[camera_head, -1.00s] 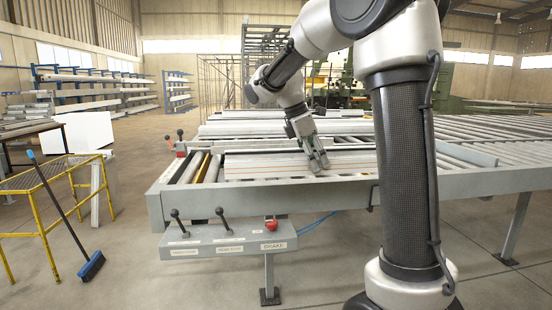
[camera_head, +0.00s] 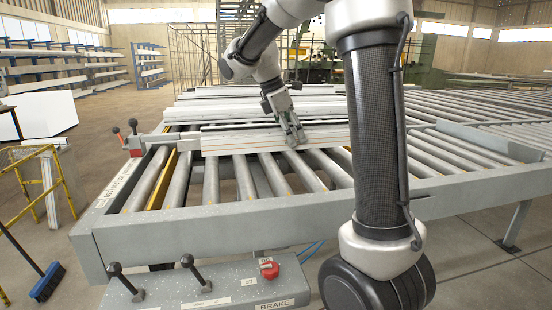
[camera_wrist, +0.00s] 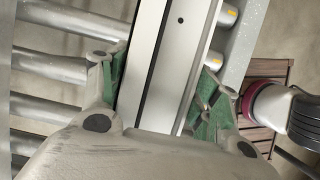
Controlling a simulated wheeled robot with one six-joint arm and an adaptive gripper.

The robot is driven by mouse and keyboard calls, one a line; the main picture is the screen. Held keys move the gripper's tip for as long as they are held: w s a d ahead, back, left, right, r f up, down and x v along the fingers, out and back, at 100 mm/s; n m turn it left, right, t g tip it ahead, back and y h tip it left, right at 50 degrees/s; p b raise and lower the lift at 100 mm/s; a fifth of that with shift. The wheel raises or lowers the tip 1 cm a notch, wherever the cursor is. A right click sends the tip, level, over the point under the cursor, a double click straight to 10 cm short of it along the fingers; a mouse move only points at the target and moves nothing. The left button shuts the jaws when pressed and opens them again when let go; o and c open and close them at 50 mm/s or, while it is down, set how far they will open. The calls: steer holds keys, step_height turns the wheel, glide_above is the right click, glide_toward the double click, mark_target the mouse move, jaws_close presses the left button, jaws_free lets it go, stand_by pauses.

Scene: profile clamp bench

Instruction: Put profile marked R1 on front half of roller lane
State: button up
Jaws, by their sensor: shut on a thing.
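The profile (camera_head: 230,142) in my grip is a long, pale metal bar lying crosswise above the rollers. In the wrist view the same profile (camera_wrist: 170,60) has a dark lengthwise groove and a small hole. My gripper (camera_head: 293,132) is shut on it near its middle in the head view, and its green pads (camera_wrist: 158,92) flank the bar in the wrist view. No R1 mark is readable. Bare rollers of the roller lane (camera_head: 212,182) show in front of the profile. Whether the profile touches the rollers is hard to tell.
Other pale profiles (camera_head: 215,110) lie behind the held one. The front rail (camera_head: 270,215) edges the lane, with a control panel carrying levers and a red brake knob (camera_head: 269,270) below. My arm hides part of the lane. A yellow stand (camera_head: 45,175) is at the left.

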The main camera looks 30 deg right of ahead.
mark_target(279, 133)
step_height(279, 133, down, 9)
steer(key=shift+r, duration=0.2)
stand_by(0.3)
steer(key=o, duration=1.5)
steer(key=shift+f, duration=0.1)
steer(key=v, duration=1.1)
steer(key=shift+a+r, duration=0.25)
steer(key=shift+r, duration=0.1)
steer(key=s+f+m+t+y, duration=0.2)
steer(key=s+m, duration=0.5)
steer(key=s, duration=0.5)
steer(key=s+a+f+m+t+y, duration=0.1)
steer(key=s+f+m+t+y, duration=0.1)
steer(key=s+m, duration=0.5)
steer(key=s+t, duration=0.1)
steer(key=s, duration=0.4)
steer(key=shift+s+a+f+m+t, duration=0.3)
steer(key=shift+s+f+m, duration=0.05)
steer(key=shift+f+m, duration=0.05)
